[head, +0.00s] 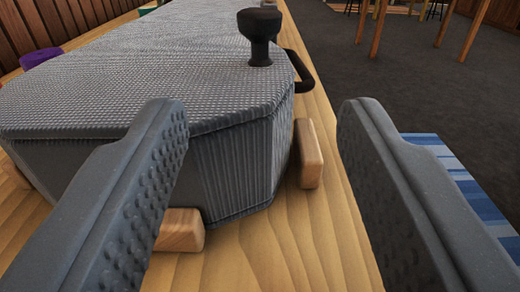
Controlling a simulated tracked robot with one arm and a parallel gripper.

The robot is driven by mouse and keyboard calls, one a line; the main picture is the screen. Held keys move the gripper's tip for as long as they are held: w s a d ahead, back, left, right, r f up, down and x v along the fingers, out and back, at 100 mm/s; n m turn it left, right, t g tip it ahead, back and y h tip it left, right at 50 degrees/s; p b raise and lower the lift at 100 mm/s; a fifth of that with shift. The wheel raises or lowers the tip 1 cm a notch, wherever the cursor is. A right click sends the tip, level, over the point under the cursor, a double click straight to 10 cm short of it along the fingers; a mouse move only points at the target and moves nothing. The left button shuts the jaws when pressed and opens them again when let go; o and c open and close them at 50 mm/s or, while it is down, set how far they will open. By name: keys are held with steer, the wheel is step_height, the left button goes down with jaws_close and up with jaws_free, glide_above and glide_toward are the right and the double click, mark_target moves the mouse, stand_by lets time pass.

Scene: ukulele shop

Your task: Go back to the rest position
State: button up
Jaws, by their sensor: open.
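My gripper (262,150) is open and empty, with one dark grey, dimpled finger at the left and one at the right. Between and beyond the fingers, a grey textured case (130,85) lies on a wooden table (330,240). The left finger overlaps the case's near side in the picture, and I cannot tell whether they touch. A black knob (260,38) stands on top of the case near its right edge. A black handle (299,72) sticks out from its right side.
Wooden blocks stand against the case at its front (182,231) and right side (309,155). A purple object (41,58) sits at the back left, by a wooden panelled wall (20,30). Beyond the table's right edge are dark floor (430,90), a blue striped rug (470,190) and furniture legs (378,28).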

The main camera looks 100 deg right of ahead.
steer(key=shift+r, duration=0.1)
steer(key=s+a+r+n+t+y, duration=0.25)
steer(key=r+n, duration=0.25)
steer(key=r, duration=0.4)
steer(key=s+a+r+n+t+y, duration=0.1)
steer(key=a+r+n+t+y, duration=0.2)
steer(key=r, duration=0.7)
steer(key=s+a+r+n+t+y, duration=0.6)
steer(key=s+a+r, duration=0.1)
steer(key=a+r, duration=0.25)
steer(key=s+a+r+n+t+y, duration=0.65)
steer(key=s+a+r, duration=0.2)
steer(key=a, duration=0.25)
step_height(320, 180, up, 12)
steer(key=w+p, duration=0.1)
steer(key=p, duration=1.1)
steer(key=shift+d+m, duration=0.25)
steer(key=shift+m, duration=0.1)
